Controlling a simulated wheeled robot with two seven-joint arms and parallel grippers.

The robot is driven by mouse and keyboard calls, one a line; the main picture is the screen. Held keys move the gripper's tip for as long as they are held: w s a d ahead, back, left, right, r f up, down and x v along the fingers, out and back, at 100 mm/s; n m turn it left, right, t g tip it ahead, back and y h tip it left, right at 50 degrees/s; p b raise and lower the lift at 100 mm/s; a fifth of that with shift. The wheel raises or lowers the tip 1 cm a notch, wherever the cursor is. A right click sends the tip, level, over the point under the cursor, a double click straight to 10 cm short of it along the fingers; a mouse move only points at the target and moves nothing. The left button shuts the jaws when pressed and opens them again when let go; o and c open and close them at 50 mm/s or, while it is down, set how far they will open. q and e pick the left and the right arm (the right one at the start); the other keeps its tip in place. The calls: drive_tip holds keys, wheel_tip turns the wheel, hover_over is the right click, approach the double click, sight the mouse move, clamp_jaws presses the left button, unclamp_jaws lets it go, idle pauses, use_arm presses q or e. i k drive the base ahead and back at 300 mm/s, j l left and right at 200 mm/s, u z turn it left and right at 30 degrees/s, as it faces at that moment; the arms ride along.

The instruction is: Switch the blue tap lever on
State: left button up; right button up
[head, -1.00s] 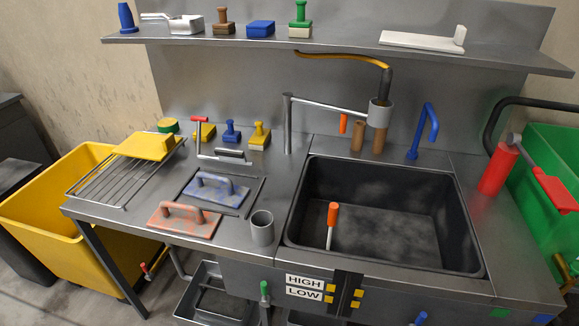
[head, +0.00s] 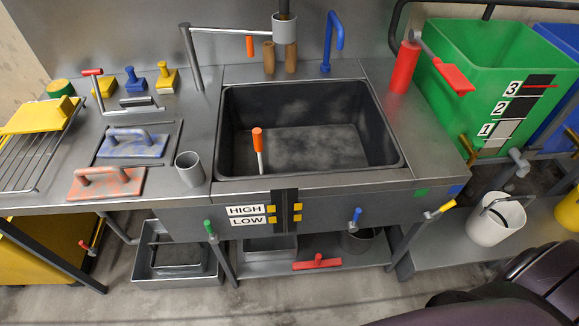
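The blue tap lever (head: 356,216) is on a small tap under the front edge of the dark sink basin (head: 397,168), right of centre. Its handle stands roughly upright. A green tap lever (head: 209,229) is to its left and a yellow tap lever (head: 440,209) to its right. A blue bent spout (head: 333,40) rises behind the basin. Neither of my grippers is in view. A dark, ribbed part at the lower right seems to be mine, but no fingers show on it.
A grey bucket (head: 358,240) stands below the blue lever. A red squeegee-like tool (head: 317,263) lies on the low shelf. A white bucket (head: 497,222) is at the right, below a green bin (head: 455,50). The floor in front is clear at left and centre.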

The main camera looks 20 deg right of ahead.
sight(352, 226)
drive_tip(key=z, duration=1.3)
